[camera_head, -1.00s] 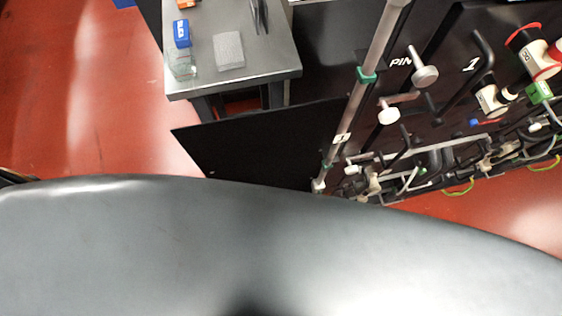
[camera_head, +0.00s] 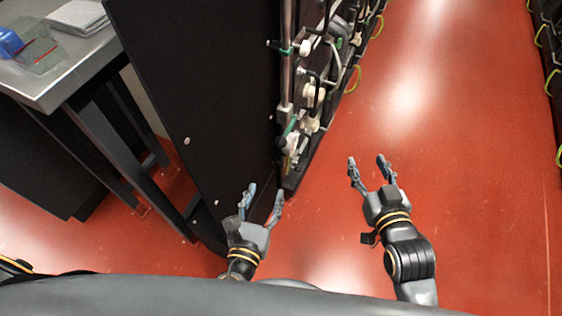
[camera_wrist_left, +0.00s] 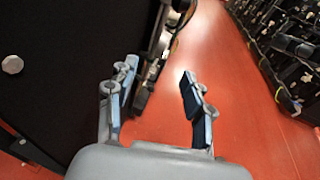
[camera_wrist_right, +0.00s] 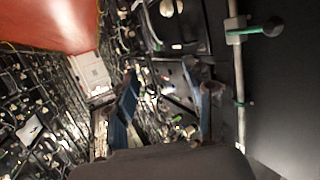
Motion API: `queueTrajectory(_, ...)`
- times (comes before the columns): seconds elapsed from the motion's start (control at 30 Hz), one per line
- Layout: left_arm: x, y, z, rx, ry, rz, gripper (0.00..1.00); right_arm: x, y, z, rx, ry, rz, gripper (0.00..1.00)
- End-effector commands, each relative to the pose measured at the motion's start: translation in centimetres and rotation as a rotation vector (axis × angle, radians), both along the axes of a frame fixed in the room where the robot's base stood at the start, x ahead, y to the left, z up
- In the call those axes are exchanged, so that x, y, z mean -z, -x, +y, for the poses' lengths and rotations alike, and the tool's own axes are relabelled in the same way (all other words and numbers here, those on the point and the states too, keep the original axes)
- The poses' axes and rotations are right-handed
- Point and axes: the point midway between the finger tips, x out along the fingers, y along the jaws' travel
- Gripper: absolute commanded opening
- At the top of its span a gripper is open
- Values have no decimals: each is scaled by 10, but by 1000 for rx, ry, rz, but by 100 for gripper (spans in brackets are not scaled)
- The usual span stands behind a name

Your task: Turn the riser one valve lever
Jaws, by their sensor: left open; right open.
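A grey riser pipe (camera_head: 287,75) runs along the end of the dark rack in the head view. A valve lever with a green part (camera_head: 280,48) crosses it, and another green part (camera_head: 290,127) is lower down. No riser number is readable. The right wrist view also shows a pipe (camera_wrist_right: 239,110) with a green-ended lever (camera_wrist_right: 262,29). My left gripper (camera_head: 265,192) is open and empty, below the pipe's lower end and apart from it. My right gripper (camera_head: 367,160) is open and empty over the red floor, right of the rack.
A black panel (camera_head: 200,70) stands left of the pipe, close to my left gripper. A metal table (camera_head: 75,75) is at upper left. Red floor (camera_head: 450,130) lies clear at right, up to another rack (camera_head: 545,60) at the far right edge.

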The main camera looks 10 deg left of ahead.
Motion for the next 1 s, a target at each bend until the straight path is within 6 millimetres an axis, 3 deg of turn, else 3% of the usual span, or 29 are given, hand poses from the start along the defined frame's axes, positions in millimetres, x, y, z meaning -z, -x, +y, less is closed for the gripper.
queueTrajectory(0.2, -43, 14, -7, 28, -156, -190, 52, -43, 11, -1, -3, -32, -131, 52)
queueTrajectory(0.37, -54, 7, -8, 26, -180, -218, 52, -57, 13, -1, -4, -40, -167, 52)
queueTrajectory(0.8, -54, -80, -19, 28, -178, -218, 52, -99, 11, 6, -20, -102, -402, 52)
queueTrajectory(1.0, -53, -110, -22, 28, -178, -215, 52, -121, 15, 8, -25, -135, -522, 52)
